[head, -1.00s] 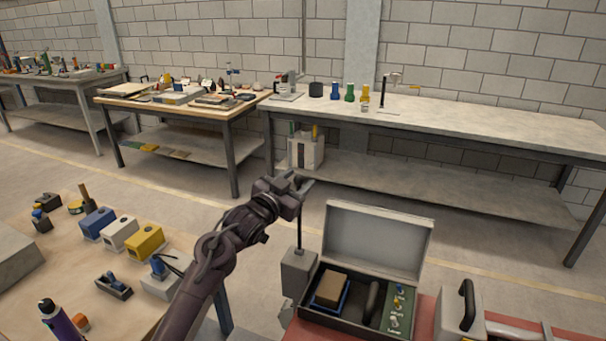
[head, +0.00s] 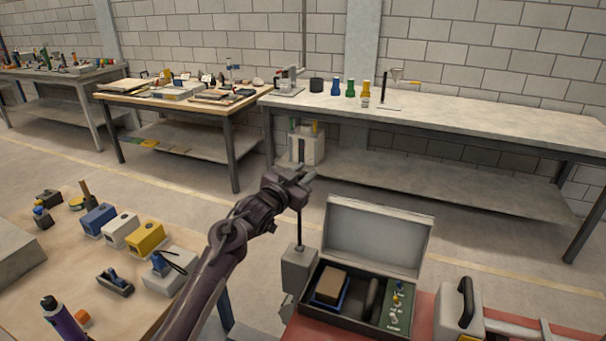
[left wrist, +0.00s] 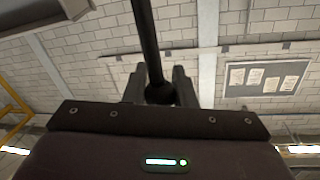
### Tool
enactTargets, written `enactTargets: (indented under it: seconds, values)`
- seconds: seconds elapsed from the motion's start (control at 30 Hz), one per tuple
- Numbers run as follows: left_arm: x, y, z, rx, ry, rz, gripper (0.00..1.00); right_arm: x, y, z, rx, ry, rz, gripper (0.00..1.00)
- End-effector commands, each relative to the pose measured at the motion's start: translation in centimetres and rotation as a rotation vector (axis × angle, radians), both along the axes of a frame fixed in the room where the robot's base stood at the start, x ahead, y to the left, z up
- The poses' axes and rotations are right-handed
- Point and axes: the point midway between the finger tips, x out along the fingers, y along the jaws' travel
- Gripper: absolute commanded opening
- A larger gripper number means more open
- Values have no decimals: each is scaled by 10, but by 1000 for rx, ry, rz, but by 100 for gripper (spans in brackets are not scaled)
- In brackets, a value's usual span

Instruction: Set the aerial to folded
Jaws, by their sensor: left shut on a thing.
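The aerial (head: 299,229) is a thin dark rod standing about upright on a grey box (head: 298,270), beside the open case. My left gripper (head: 306,180) is at the top of the rod and hides its tip. In the left wrist view the dark rod (left wrist: 147,40) runs down to a round dark knob (left wrist: 158,94) between the two fingers of my left gripper (left wrist: 159,88), which is shut on it. My right gripper is not in view.
An open case (head: 375,240) with a raised lid stands right of the grey box on a red surface. A grey box with a black handle (head: 466,303) is further right. A wooden table (head: 75,280) with several blocks lies left. Open floor lies behind.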

Motion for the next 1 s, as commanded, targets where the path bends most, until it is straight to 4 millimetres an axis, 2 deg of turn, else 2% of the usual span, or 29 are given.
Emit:
enactTargets:
  seconds: [0.27,0.43,0.57,0.9,1.0]
  values:
    - [-3,1,-2,-3,-8,-1,0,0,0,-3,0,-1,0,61]
    - [-16,4,-5,-20,-60,-2,0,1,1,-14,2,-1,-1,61]
    - [-34,10,-9,-42,-133,-1,0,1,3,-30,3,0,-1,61]
    - [-90,28,-23,-122,-374,-2,0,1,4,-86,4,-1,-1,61]
    - [-103,33,-25,-143,-436,0,0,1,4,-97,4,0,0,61]
